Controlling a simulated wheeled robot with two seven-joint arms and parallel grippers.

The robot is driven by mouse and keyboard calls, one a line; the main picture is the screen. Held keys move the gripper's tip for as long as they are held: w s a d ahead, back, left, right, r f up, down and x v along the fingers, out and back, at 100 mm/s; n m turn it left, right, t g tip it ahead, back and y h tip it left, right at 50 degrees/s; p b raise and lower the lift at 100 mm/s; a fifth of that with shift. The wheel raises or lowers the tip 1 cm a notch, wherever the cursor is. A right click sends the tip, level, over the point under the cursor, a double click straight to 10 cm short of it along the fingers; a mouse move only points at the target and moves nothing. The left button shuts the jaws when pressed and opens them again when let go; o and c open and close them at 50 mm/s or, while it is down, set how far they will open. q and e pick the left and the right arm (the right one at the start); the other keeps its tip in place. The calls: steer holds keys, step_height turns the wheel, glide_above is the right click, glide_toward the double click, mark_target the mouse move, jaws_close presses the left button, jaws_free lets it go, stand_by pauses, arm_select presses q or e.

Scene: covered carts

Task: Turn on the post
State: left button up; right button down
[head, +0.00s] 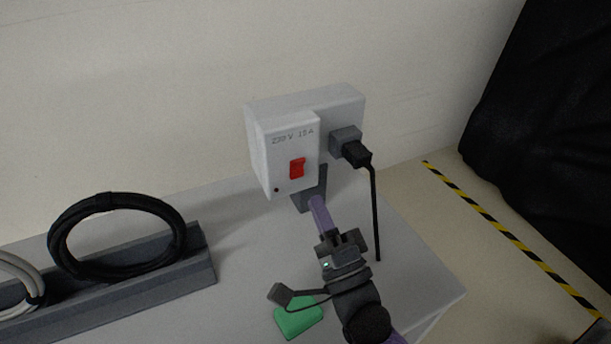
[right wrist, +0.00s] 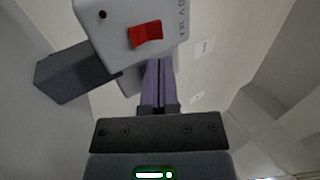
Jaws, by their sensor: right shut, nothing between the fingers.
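In the right wrist view the switch (right wrist: 145,33) and lamp (right wrist: 102,14) show near the top. My right gripper (head: 314,200) is shut and empty, its purple fingers pointing at the box from below and in front. Its tips (right wrist: 158,64) are near the box's lower edge, off the switch; contact cannot be told. My left gripper is out of view.
A black cable coil (head: 64,232) rests on a grey rail (head: 140,282) at left. A green object (head: 297,318) lies on the cart top (head: 425,285).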

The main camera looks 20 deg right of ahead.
mark_target(299, 163)
steer(key=x, duration=0.5)
steer(key=shift+w, duration=0.3)
